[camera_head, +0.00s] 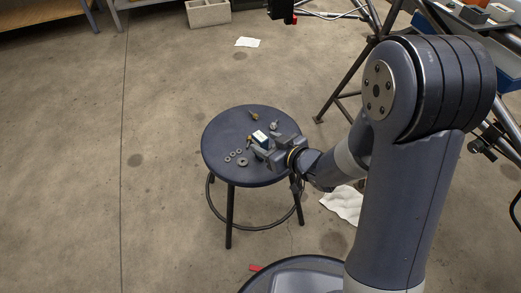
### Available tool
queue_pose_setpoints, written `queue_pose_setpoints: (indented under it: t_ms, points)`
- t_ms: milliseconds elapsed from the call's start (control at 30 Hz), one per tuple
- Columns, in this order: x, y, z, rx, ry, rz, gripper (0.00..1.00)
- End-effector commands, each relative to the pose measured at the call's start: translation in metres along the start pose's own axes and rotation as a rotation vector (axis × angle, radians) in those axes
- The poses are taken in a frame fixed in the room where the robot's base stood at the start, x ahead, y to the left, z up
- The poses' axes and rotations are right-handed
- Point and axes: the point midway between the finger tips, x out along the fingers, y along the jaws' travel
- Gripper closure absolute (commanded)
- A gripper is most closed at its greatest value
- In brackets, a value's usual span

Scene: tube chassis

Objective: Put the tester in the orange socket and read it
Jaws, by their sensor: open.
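My gripper (264,146) is over the right half of a round dark stool (215,138) and points left. It is open. A small white and blue block (261,137) is at its fingertips, and it may be the tester. I cannot tell whether the fingers touch it or whether it rests on the seat. No orange socket can be made out for certain.
Several small washers (236,156) and a brass-coloured fitting (253,115) lie on the stool. A tube frame (349,80) stands at the right. The floor left of the stool is clear.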

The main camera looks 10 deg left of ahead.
Motion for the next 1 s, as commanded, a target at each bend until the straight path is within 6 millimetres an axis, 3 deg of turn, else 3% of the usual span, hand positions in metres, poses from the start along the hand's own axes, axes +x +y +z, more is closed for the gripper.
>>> queue_pose_setpoints:
  t_ms: [400,667,1000]
  points:
    - [0.051,0.001,0.0,0.0,0.001,0.0,0.47]
    - [0.054,0.002,-0.002,0.002,0.0,0.001,0.47]
    - [0.054,0.002,-0.002,0.001,0.0,0.001,0.73]
